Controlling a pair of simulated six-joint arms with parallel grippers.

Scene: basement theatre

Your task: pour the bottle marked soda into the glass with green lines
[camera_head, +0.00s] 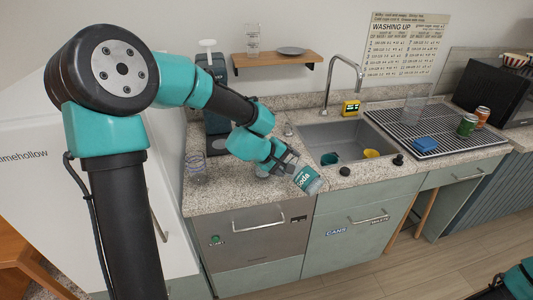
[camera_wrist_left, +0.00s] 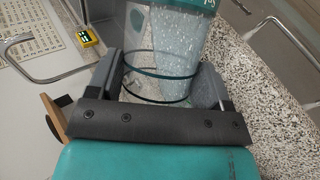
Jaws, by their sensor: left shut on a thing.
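My left gripper (camera_head: 289,168) is shut on the soda bottle (camera_head: 307,180), a clear bottle with a teal label. The bottle is tilted over the counter's front edge, label end lower right. In the left wrist view the bottle (camera_wrist_left: 182,45) extends up from between the fingers of my left gripper (camera_wrist_left: 157,85). Teal and dark rings of a glass (camera_wrist_left: 128,70) show there too; its depth against the bottle is unclear. In the head view a clear glass (camera_head: 262,171) stands partly hidden beside the gripper. Another lined glass (camera_head: 196,170) stands further left; its line colour is unclear.
The sink (camera_head: 345,135) holds a teal cup (camera_head: 329,158) and a yellow cup (camera_head: 371,153). Right of it, a drying rack (camera_head: 430,125) carries cans, a blue item and a clear container. A dark machine (camera_head: 216,110) stands at the back left. Counter left of the sink is partly free.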

